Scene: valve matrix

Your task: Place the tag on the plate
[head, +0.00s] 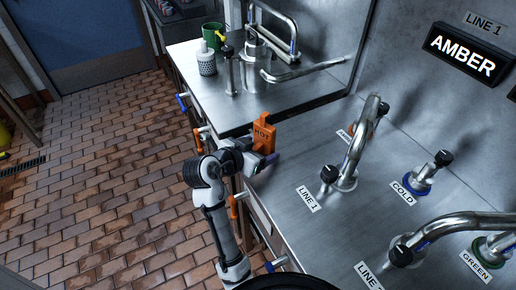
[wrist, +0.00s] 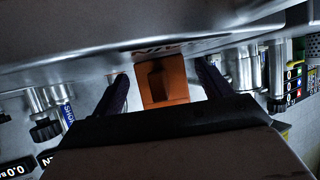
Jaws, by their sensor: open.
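An orange tag (head: 264,134) with dark lettering stands upright at the near edge of the steel counter, by the gap between the two worktops. In the wrist view the orange piece (wrist: 166,82) shows between my two dark fingers. My gripper (head: 268,161) is at the tag's lower part in the head view. My gripper (wrist: 163,92) is open, with a finger on each side of the orange piece; contact is not clear. I cannot pick out a separate plate; the steel surface may be it. The tag's lower end is partly hidden by my gripper.
A LINE 1 tap (head: 352,155) rises from the right counter, with a COLD valve (head: 420,180) and a GREEN valve (head: 490,250) beyond. A green mug (head: 213,36) and a shaker (head: 206,62) stand on the far counter. An AMBER sign (head: 465,54) hangs on the wall.

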